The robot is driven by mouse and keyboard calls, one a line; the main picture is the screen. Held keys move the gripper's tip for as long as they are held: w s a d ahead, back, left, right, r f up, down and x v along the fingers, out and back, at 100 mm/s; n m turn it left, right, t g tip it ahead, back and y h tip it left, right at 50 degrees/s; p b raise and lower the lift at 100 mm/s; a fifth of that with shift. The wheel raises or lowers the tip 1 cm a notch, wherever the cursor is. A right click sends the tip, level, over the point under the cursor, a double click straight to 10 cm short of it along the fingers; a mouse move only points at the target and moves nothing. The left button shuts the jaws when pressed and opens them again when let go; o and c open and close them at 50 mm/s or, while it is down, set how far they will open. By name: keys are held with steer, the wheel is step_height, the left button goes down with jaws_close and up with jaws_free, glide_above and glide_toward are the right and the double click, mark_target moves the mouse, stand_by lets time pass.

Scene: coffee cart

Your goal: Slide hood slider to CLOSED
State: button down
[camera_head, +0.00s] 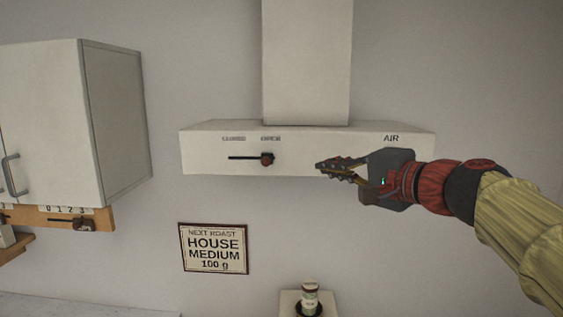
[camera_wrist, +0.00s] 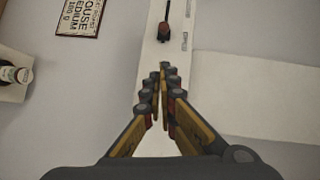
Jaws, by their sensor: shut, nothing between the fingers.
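The hood slider's dark red knob (camera_head: 267,159) sits at the right end of its black slot (camera_head: 242,158) on the white hood front (camera_head: 215,163). Two small labels stand above the slot; the right one, above the knob, seems to read OPEN, and the left one (camera_head: 234,138) seems to read CLOSED. My gripper (camera_head: 319,166) is shut and empty in front of the hood, to the right of the knob and apart from it. In the wrist view, the knob (camera_wrist: 164,36) lies ahead of the shut fingertips (camera_wrist: 161,72), with a gap between.
A wall cabinet (camera_head: 120,125) hangs at the left, with another slider (camera_head: 84,224) on a wooden rail below it. A House Medium sign (camera_head: 213,248) is on the wall below the hood. A bottle (camera_head: 310,294) stands at the bottom. The hood front left of the knob is clear.

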steer(key=shift+w+d+r, duration=0.1)
steer(key=shift+r, duration=0.05)
steer(key=p, duration=0.2)
glide_toward(273, 160)
steer(key=w+d, duration=0.2)
steer(key=a, duration=0.1)
steer(key=w+a, duration=0.1)
steer(key=a, duration=0.1)
steer(key=shift+w+a, duration=0.15)
steer(key=shift+w, duration=0.05)
steer(key=shift+a, duration=0.35)
steer(key=shift+w+a+f, duration=0.15)
steer(key=shift+f, duration=0.15)
